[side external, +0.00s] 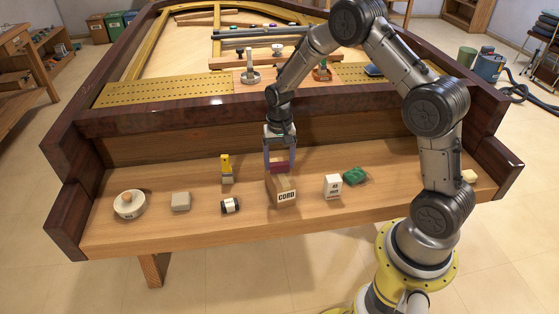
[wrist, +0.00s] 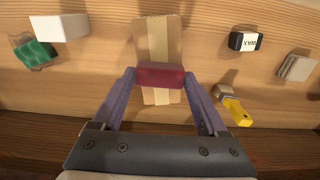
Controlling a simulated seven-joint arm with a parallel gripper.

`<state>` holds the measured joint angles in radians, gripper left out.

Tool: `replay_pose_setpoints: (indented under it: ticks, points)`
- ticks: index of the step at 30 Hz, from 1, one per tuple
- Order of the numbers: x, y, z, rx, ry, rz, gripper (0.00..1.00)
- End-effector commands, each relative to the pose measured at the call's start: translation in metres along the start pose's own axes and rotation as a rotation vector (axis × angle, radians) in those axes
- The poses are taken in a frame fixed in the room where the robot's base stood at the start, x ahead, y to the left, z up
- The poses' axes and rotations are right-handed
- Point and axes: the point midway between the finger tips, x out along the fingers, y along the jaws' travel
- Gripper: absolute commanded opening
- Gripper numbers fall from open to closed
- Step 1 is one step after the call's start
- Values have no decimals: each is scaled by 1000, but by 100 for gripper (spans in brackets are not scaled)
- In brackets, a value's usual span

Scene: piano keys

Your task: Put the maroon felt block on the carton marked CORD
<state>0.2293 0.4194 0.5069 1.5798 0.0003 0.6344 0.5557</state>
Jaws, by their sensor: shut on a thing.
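The maroon felt block (side external: 279,168) is held between the two fingers of my gripper (side external: 280,163). In the wrist view the block (wrist: 160,76) lies across the fingertips of my gripper (wrist: 161,79), with a finger at each end. The brown carton marked CORD (side external: 284,190) stands upright on the wooden ledge directly below the block. In the wrist view the carton's taped top (wrist: 159,38) shows behind the block. The block is over the carton's top; whether it touches the carton I cannot tell.
On the ledge (side external: 240,232), a white box (side external: 332,186) and a green item (side external: 355,176) stand to the right. A black-and-white WAX container (side external: 230,206), a yellow-handled tool (side external: 227,168), a grey block (side external: 181,201) and a round pale container (side external: 129,204) are to the left.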

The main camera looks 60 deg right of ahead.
Motion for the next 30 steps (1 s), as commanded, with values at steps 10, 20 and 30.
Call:
replay_pose_setpoints:
  ticks: [10,20,30]
  points:
    - [2,0,0,0,0,0,100]
    - [-18,0,0,0,2,-1,100]
    - [-87,0,-1,0,4,-2,100]
